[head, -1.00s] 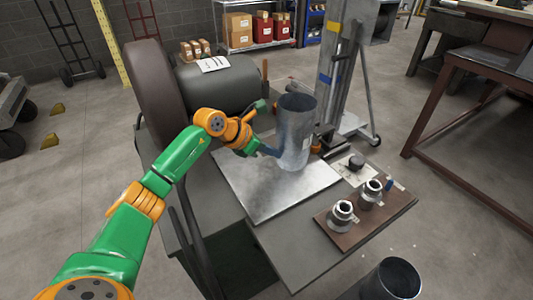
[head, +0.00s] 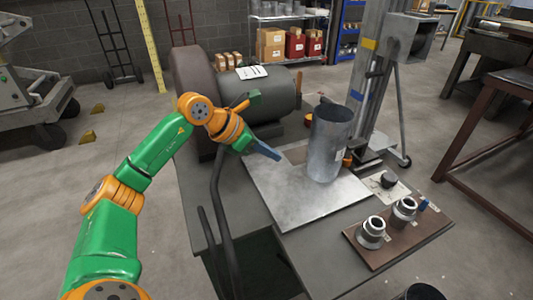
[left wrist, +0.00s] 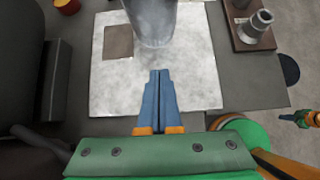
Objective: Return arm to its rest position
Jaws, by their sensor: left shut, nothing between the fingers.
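My left arm reaches in from the left in the head view. Its gripper (head: 268,151) has blue fingers, shut and empty, over the left part of the metal sheet (head: 290,200). The same gripper (left wrist: 158,75) shows in the left wrist view with its fingers together, pointing at the duct. A grey metal duct cylinder (head: 328,145) stands upright on the sheet, right of the gripper and apart from it; its lower part (left wrist: 152,20) shows in the left wrist view. My right gripper is not seen in the head view.
A dark motor-like drum (head: 262,95) lies behind the gripper. A brown board (head: 400,236) with two metal fittings is at the table's right. A grey upright column (head: 372,80) stands behind the duct. Another cylinder (head: 424,292) is at the bottom edge.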

